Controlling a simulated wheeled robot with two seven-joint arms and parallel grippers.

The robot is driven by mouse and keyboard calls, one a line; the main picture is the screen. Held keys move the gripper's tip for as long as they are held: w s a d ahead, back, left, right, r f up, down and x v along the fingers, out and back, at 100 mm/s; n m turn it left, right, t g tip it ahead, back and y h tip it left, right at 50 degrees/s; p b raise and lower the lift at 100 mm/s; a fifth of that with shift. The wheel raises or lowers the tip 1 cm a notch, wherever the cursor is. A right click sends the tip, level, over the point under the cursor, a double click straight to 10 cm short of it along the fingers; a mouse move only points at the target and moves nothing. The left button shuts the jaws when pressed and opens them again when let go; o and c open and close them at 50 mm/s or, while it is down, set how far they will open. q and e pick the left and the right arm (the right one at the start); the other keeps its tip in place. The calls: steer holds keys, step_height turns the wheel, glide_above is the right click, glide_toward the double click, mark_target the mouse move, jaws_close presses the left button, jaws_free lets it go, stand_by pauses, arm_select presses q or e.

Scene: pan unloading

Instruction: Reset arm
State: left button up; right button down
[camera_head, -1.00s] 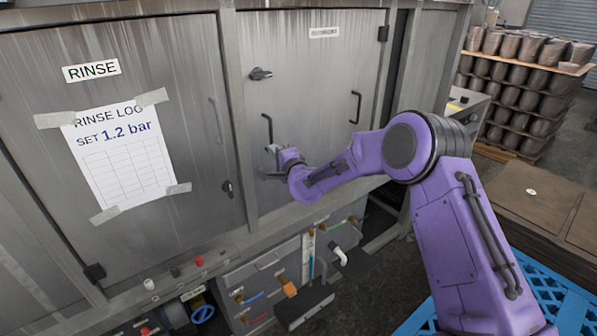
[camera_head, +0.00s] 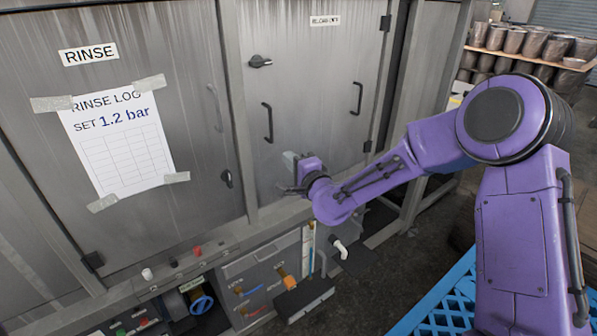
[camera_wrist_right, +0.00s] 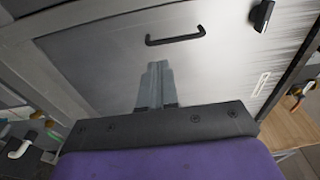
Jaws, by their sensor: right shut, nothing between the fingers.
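My right arm is purple and comes in from the right in the head view. Its gripper (camera_head: 287,174) is in front of the lower part of the right cabinet door (camera_head: 310,90), below and apart from the black door handle (camera_head: 267,122). In the right wrist view the two grey fingers (camera_wrist_right: 157,82) are together with nothing between them. The door handle (camera_wrist_right: 175,37) shows beyond the fingertips there. The door looks shut. My left gripper is out of view.
A left cabinet door carries a taped rinse log sheet (camera_head: 116,140). Valves and hoses, with a blue ring (camera_head: 201,304), sit below the doors. A blue slatted pallet (camera_head: 440,305) lies under my right arm. Stacked pots (camera_head: 515,42) stand at the back right.

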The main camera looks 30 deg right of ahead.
steer(key=s+f+n+g+h, duration=0.2)
steer(key=s+f+n+g, duration=0.2)
steer(key=s+f, duration=0.7)
steer(key=s+f+n+g+h, duration=0.1)
steer(key=s+f+n+g, duration=0.45)
steer(key=f, duration=0.95)
steer(key=s+f+g, duration=0.1)
steer(key=s+f, duration=0.3)
steer(key=s, duration=0.4)
steer(key=s+f+n+g, duration=0.1)
steer(key=s+f+g, duration=0.1)
steer(key=s+f, duration=0.3)
steer(key=s+d+f+g, duration=0.1)
steer(key=s+f, duration=0.4)
steer(key=s, duration=0.7)
steer(key=shift+s+f+g+h+b, duration=0.15)
steer(key=shift+s+g+h+b, duration=0.15)
steer(key=shift+g+h+b, duration=0.25)
steer(key=shift+n, duration=0.25)
